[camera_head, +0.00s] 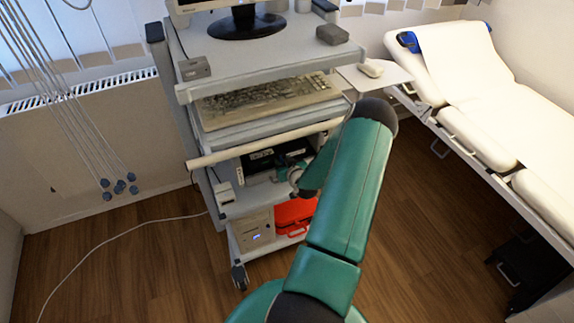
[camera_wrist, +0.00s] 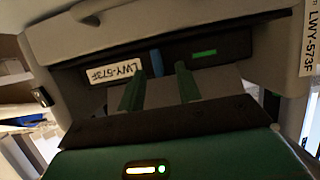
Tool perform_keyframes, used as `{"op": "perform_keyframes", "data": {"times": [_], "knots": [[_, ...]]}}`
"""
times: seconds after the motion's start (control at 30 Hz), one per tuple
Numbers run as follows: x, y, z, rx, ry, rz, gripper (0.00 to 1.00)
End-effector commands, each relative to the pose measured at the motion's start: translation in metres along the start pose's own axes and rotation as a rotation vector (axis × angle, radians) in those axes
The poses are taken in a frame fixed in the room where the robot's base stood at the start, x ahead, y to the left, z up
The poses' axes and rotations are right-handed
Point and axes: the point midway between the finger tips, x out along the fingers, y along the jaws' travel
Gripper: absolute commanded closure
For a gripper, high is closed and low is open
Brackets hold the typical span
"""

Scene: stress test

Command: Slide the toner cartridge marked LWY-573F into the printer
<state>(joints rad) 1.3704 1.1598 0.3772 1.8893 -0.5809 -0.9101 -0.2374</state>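In the wrist view, a dark cartridge front (camera_wrist: 180,63) sits in the opening of a grey printer (camera_wrist: 190,20). It carries a white label reading LWY-573F, a blue tab (camera_wrist: 157,62) in the middle and a green strip at right. A second label with the same marking stands upright at the right edge. My gripper (camera_wrist: 160,72) points at the front with its two green fingers apart, one on either side of the blue tab, with gaps between. How deep the cartridge sits cannot be told. In the head view my arm hides most of the gripper.
The cart (camera_head: 205,105) holds a monitor, a keyboard (camera_head: 265,98) and a mouse (camera_head: 370,70) above. A red case (camera_head: 295,212) and a beige box (camera_head: 253,228) sit low. A white couch (camera_head: 500,80) stands right, hanging cables left. Wooden floor is open at left.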

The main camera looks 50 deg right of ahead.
Motion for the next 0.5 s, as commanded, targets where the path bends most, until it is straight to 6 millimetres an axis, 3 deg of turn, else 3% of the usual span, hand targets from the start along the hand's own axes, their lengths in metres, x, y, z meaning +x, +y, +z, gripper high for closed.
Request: {"op": "perform_keyframes", "data": {"times": [0.17, 0.5], "knots": [[-0.022, 0.001, 0.000, -0.001, -0.001, 0.001, 0.66], [-0.096, 0.001, -0.001, -0.001, 0.000, 0.002, 0.66]]}}
